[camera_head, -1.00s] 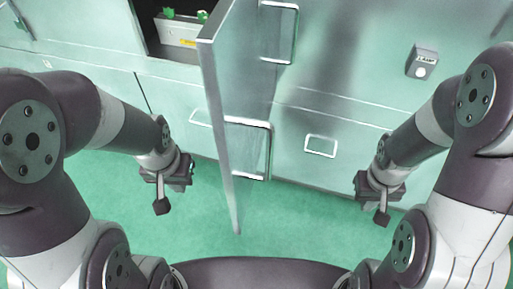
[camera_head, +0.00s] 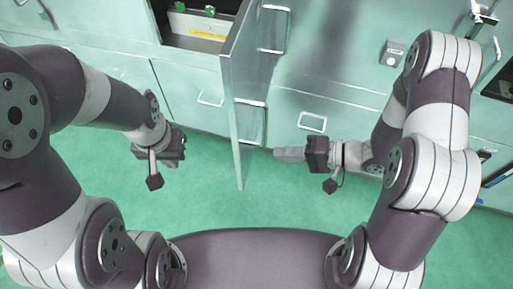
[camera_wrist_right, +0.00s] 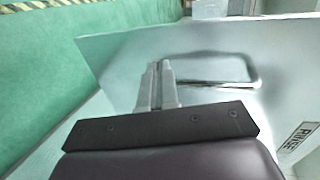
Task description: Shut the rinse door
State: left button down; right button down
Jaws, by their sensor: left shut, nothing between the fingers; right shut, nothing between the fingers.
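The rinse door (camera_head: 240,110) is a pale green panel that stands open, jutting out from the cabinet front beside an open compartment (camera_head: 165,30). In the right wrist view the door (camera_wrist_right: 110,45) fills the area beyond the fingers, and a metal loop handle (camera_wrist_right: 255,72) shows there. My right gripper (camera_head: 276,153) is shut and empty, its fingers pointing left at the door's right face near the lower end; whether they touch is unclear. Its fingers also show in the wrist view (camera_wrist_right: 160,68). My left gripper (camera_head: 180,142) is empty, left of the door; its fingertips are mostly hidden.
A light bin (camera_head: 195,27) with green parts sits in the open compartment. A grey button box (camera_head: 392,53) is on the cabinet front to the right. A RINSE label (camera_wrist_right: 297,137) shows in the wrist view. Green floor (camera_head: 215,210) is clear below the door.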

aim_at(243, 149)
jog(key=x, duration=0.2)
jog(key=p+x, duration=0.1)
jog(key=x, duration=0.1)
jog(key=r+x, duration=0.1)
jog(key=x, duration=0.1)
jog(key=shift+w+a+f, duration=0.1)
jog(key=shift+w+a, duration=0.1)
jog(key=shift+a, duration=0.6)
jog(key=shift+w+f, duration=0.1)
jog(key=shift+w, duration=0.05)
